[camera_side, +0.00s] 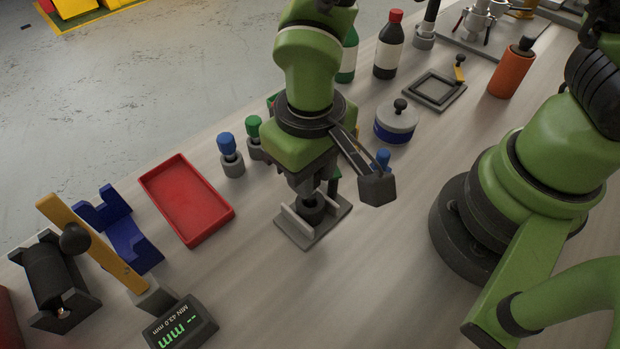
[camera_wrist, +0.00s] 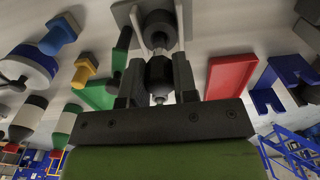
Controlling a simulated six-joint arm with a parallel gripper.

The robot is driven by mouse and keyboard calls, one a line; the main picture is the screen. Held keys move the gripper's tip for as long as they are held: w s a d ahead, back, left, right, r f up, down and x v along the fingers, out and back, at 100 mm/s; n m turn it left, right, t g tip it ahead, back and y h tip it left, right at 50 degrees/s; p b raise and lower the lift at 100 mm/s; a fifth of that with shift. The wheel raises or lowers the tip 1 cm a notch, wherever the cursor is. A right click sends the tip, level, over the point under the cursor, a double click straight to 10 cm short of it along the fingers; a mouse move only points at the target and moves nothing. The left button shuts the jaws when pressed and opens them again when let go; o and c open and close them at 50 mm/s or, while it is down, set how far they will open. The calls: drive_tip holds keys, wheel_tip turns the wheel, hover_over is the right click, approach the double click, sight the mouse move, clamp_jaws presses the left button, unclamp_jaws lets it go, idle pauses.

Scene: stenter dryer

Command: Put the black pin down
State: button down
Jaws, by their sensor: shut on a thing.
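My gripper (camera_side: 312,185) points down over a grey stand (camera_side: 290,232) on the table. In the wrist view my gripper (camera_wrist: 159,85) is shut on a dark, rounded piece, the black pin (camera_wrist: 158,72), which sits between the two fingers. Just beyond it is a black cylindrical part (camera_wrist: 155,28) within the grey stand's upright side plates. In the side view that black part (camera_side: 312,208) shows between the plates, under my fingers. The held pin is mostly hidden there by the gripper, and I cannot tell whether it touches the part below.
A red tray (camera_side: 187,198) and a blue cradle (camera_side: 122,232) lie to the left. Blue (camera_side: 230,150) and green (camera_side: 254,130) knobbed plungers stand close behind my gripper. A lidded jar (camera_side: 396,122) stands behind right. Table in front of the stand is clear.

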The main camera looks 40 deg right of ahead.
wheel_tip(320, 180, up, 6)
drive_tip(key=shift+f, duration=0.1)
drive_tip(key=w+d, duration=1.4)
drive_tip(key=d, duration=0.3)
drive_tip(key=f, duration=0.9)
drive_tip(key=shift+d, duration=0.25)
drive_tip(key=shift+f, duration=0.35)
drive_tip(key=shift+f, duration=0.1)
drive_tip(key=c, duration=0.9)
unclamp_jaws()
